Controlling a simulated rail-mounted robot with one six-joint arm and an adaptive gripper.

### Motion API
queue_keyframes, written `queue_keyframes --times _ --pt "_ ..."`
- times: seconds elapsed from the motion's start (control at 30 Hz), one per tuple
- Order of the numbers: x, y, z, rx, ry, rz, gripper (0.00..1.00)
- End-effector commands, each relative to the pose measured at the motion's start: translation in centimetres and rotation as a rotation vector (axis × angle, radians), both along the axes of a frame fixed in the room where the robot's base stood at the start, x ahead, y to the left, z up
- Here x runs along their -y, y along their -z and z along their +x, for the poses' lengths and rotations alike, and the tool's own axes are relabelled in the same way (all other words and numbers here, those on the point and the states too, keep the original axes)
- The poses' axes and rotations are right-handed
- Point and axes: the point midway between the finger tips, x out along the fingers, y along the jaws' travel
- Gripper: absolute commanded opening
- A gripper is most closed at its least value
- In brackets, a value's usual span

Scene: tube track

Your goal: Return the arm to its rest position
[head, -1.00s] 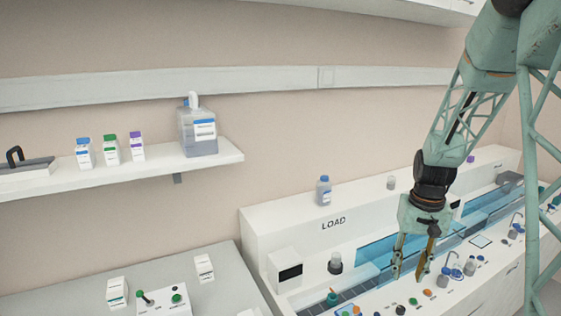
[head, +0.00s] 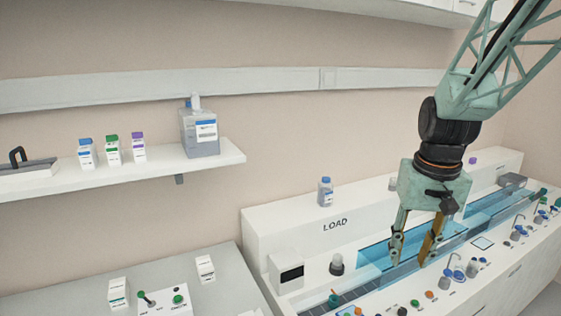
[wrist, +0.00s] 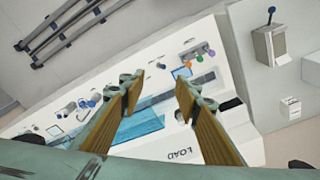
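My gripper (head: 412,254) hangs from my arm over the LOAD machine (head: 290,222) in the head view, fingers pointing down. Its two fingers stand apart with nothing between them. In the wrist view my gripper (wrist: 160,87) also shows open and empty, its tan finger pads spread above the machine. The blue-windowed track (head: 376,252) of the machine lies below and behind the fingers. The fingers look clear of the machine's top, though the exact height is hard to tell.
A small bottle (head: 326,191) stands on the machine's back ledge. Knobs and small levers line its front panel (head: 445,295). A grey bench (head: 160,268) with a control box (head: 162,298) is at lower left.

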Motion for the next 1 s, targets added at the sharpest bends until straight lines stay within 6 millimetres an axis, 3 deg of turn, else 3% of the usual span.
queue_keyframes --times 0.5,1.0 --pt "-3.4 -5.6 -6.5 0.053 -0.041 -0.008 0.30" --pt "-6.0 -9.4 -13.3 0.104 -0.078 -0.013 0.30"
